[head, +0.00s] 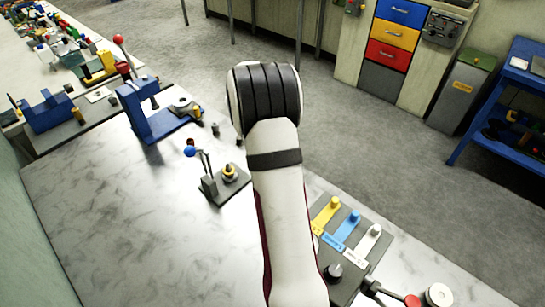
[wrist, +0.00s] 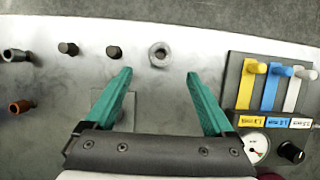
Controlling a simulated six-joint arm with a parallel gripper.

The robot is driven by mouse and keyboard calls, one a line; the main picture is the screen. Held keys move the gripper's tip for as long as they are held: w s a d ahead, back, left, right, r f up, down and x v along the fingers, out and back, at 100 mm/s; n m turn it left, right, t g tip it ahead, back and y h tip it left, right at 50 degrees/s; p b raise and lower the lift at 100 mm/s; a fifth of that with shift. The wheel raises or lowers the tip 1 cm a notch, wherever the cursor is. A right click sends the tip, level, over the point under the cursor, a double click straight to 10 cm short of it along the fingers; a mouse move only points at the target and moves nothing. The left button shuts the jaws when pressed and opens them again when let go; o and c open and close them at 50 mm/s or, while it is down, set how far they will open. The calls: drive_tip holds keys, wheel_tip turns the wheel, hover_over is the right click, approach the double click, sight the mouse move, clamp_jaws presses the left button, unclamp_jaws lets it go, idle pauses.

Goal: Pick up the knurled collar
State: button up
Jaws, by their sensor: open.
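The knurled collar appears to be the grey ring (wrist: 159,54) with a round hole, lying on the pale table in the wrist view. My gripper (wrist: 158,74) shows two teal fingers spread wide with nothing between them. The ring lies just beyond the fingertips, roughly centred across the gap, and no contact shows. In the head view my arm hides the gripper, and I cannot make out the ring there.
Two dark knobs (wrist: 68,48) (wrist: 113,52) stand left of the ring. A dark cylinder (wrist: 14,55) and a brown piece (wrist: 20,106) lie farther left. A panel (wrist: 235,78) with yellow, blue and white levers stands close on the right. The table's far edge is beyond the ring.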

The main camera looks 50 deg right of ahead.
drive_tip(key=x, duration=0.8)
drive_tip(key=shift+f, duration=0.15)
clamp_jaws()
drive_tip(key=shift+r, duration=2.2)
drive_tip(key=s+d+r, duration=0.2)
drive_tip(key=s+r, duration=0.4)
drive_tip(key=s, duration=0.5)
drive_tip(key=w+a+n+t+y, duration=0.2)
drive_tip(key=w+a+n, duration=0.5)
drive_tip(key=w+n, duration=0.2)
drive_tip(key=w+a+f+n+t+y, duration=0.1)
drive_tip(key=w+a+n+t+y, duration=0.1)
drive_tip(key=w+a+n, duration=0.5)
drive_tip(key=w+n, duration=0.2)
drive_tip(key=w, duration=0.1)
drive_tip(key=shift+w+t+y, duration=0.15)
drive_tip(key=shift+t+y, duration=0.15)
